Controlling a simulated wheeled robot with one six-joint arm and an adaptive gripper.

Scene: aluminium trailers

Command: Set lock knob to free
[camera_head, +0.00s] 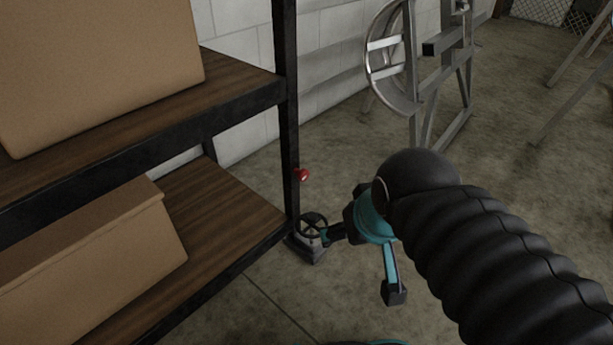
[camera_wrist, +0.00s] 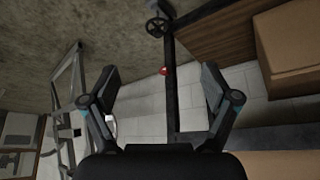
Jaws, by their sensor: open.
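A small red knob (camera_head: 302,174) sticks out from the black shelf post, above the floor. It also shows in the wrist view (camera_wrist: 164,71), small and framed between my two fingers. A dark spoked handwheel (camera_head: 312,226) sits low at the foot of the post, and it is at the top of the wrist view (camera_wrist: 157,26). I cannot tell any marking or setting on either. My gripper (camera_head: 362,264) is open and empty, to the right of the post, with its fingers spread wide; both fingers show in the wrist view (camera_wrist: 160,76). It appears apart from the knob.
The wooden shelf unit (camera_head: 235,208) holds cardboard boxes (camera_head: 100,65) at left. Concrete floor lies clear around the post's right side.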

